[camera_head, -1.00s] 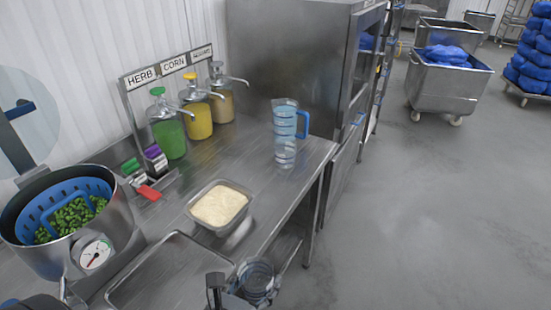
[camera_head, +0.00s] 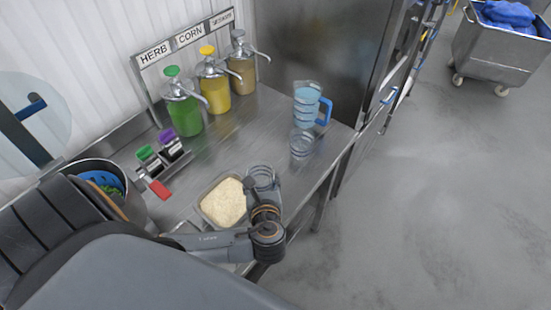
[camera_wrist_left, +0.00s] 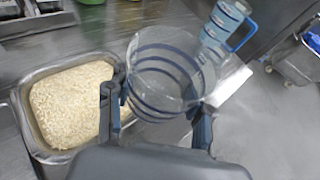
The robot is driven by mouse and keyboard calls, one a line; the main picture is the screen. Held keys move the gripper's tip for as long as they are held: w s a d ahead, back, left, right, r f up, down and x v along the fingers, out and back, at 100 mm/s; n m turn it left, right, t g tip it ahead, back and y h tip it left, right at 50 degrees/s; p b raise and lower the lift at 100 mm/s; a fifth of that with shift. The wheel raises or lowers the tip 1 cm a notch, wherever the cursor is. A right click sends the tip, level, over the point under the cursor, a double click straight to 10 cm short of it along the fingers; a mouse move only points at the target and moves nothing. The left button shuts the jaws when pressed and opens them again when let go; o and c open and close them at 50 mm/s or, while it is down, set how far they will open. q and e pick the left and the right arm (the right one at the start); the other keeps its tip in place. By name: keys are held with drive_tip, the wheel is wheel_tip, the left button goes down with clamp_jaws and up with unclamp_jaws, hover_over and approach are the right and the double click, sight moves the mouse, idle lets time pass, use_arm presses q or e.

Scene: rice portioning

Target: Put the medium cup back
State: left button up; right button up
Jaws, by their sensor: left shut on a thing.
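A clear cup with dark blue rings (camera_wrist_left: 165,75) is held upright between the fingers of my left gripper (camera_wrist_left: 160,108) in the left wrist view. In the head view this clear cup (camera_head: 262,178) is at the right rim of the rice pan, with my left gripper (camera_head: 265,206) just below it, partly hidden by its own wrist. A clear cup (camera_head: 302,143) stands on the table farther back, next to a jug with a blue handle (camera_head: 308,106), which also shows in the left wrist view (camera_wrist_left: 222,30). My right gripper is not in view.
A steel pan of rice (camera_head: 203,213) sits left of the held cup. Green, yellow and tan pump bottles (camera_head: 183,108) stand along the back. Small shakers and a red-handled tool (camera_head: 160,188) lie to the left. The table's right edge (camera_head: 335,170) is close to the jug.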

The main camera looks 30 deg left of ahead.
use_arm(q)
drive_tip(key=w+a+f+b, duration=0.1)
drive_tip(key=w+f, duration=0.1)
drive_tip(key=w, duration=0.1)
drive_tip(key=w+a+f+b, duration=0.1)
drive_tip(key=w+f+b, duration=0.1)
drive_tip(key=w+f, duration=0.1)
drive_tip(key=w+a+f+b, duration=0.1)
drive_tip(key=w+f, duration=0.2)
drive_tip(key=w, duration=0.1)
drive_tip(key=shift+w+f, duration=0.2)
drive_tip(key=shift+w, duration=0.15)
drive_tip(key=shift+w+a+f+b, duration=0.1)
drive_tip(key=shift+w+f+b, duration=0.3)
drive_tip(key=shift+b, duration=0.35)
drive_tip(key=shift+w, duration=0.15)
wheel_tip(320, 180, down, 3)
drive_tip(key=b, duration=0.4)
drive_tip(key=shift+w+f, duration=0.1)
drive_tip(key=shift+f, duration=0.1)
drive_tip(key=shift+r, duration=0.15)
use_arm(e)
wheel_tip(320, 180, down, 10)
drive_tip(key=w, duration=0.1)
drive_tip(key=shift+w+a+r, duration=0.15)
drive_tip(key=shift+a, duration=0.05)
